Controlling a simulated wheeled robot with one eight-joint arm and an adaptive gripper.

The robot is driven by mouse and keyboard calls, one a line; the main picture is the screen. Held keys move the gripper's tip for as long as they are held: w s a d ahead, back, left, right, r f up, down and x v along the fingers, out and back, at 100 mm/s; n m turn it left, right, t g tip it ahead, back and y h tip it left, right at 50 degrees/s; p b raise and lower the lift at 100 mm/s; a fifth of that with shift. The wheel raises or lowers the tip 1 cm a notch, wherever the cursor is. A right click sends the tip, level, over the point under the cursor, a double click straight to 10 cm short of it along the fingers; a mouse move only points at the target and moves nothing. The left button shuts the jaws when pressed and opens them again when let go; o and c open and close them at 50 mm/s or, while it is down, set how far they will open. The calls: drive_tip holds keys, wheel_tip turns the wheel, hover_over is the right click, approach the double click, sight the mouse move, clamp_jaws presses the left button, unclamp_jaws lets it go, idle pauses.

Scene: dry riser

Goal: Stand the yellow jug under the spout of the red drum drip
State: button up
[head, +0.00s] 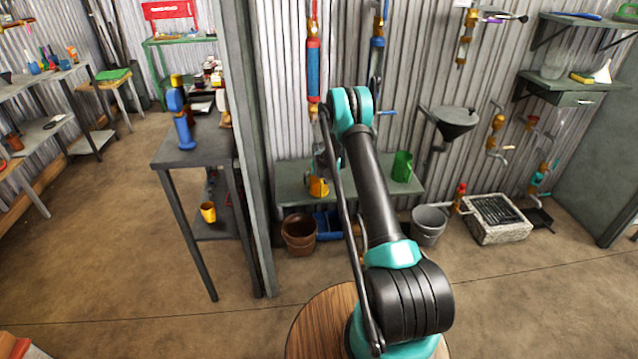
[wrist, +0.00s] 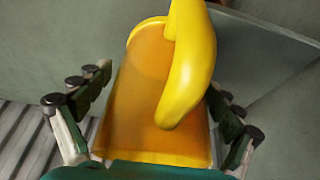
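The yellow jug (head: 318,187) is on the green bench under the wall fittings in the head view, partly behind my arm. It fills the middle of the wrist view (wrist: 140,105), its curved handle toward the camera. My gripper (wrist: 158,80) has a finger on each side of the jug, very close to its walls; I cannot tell if they press on it. In the head view my gripper is mostly hidden by my arm. The red drum drip (head: 313,68) hangs on the wall above the jug. Its lower end and spout are partly hidden.
A blue drum drip (head: 376,58) hangs to the right of the red one. A green jug (head: 402,166) stands on the bench (head: 290,185) to the right. A brown bucket (head: 299,232) and a grey bucket (head: 429,224) are on the floor. A post (head: 250,150) rises at left.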

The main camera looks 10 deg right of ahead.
drive_tip(key=shift+r, duration=0.15)
drive_tip(key=v, duration=1.2)
drive_tip(key=s+d+r, duration=0.1)
drive_tip(key=s+r, duration=0.7)
drive_tip(key=s, duration=0.3)
drive_tip(key=s+d+r, duration=0.2)
drive_tip(key=s+r, duration=0.6)
drive_tip(key=s, duration=0.3)
drive_tip(key=s+d, duration=0.1)
drive_tip(key=s, duration=2.8)
drive_tip(key=shift+f, duration=0.25)
drive_tip(key=shift+o, duration=0.2)
